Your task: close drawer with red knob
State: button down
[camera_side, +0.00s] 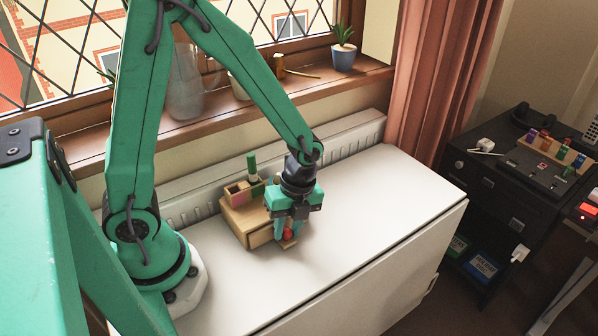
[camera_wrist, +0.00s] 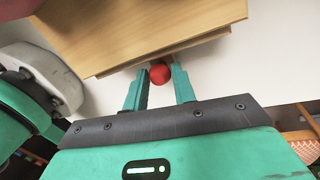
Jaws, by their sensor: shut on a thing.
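A small wooden drawer box (camera_side: 236,226) stands on the white surface, and its light wood top fills the upper part of the wrist view (camera_wrist: 150,30). Its drawer (camera_side: 262,237) has a red knob (camera_wrist: 160,73) on the front; the front edge shows just beyond the box top, slightly out. The red knob also shows in the side view (camera_side: 288,234), low between the fingers. My gripper (camera_side: 285,236) points down at the drawer front. Its two green fingers (camera_wrist: 158,88) are shut on the red knob, one on each side.
The white surface (camera_side: 390,200) is clear to the right of the box. A radiator (camera_side: 345,138) and a windowsill with a potted plant (camera_side: 343,57) lie behind. A dark cabinet (camera_side: 490,190) stands at the right.

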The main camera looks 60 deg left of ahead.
jog(key=shift+a, duration=0.3)
jog(key=c, duration=1.1)
grip_release()
jog(key=shift+c, duration=0.2)
jog(key=shift+r, duration=0.15)
notch_tip(320, 180, up, 7)
jog(key=w, duration=0.1)
jog(key=shift+w+d+r, duration=0.15)
jog(key=shift+w+r, duration=0.05)
jog(key=shift+r, duration=0.1)
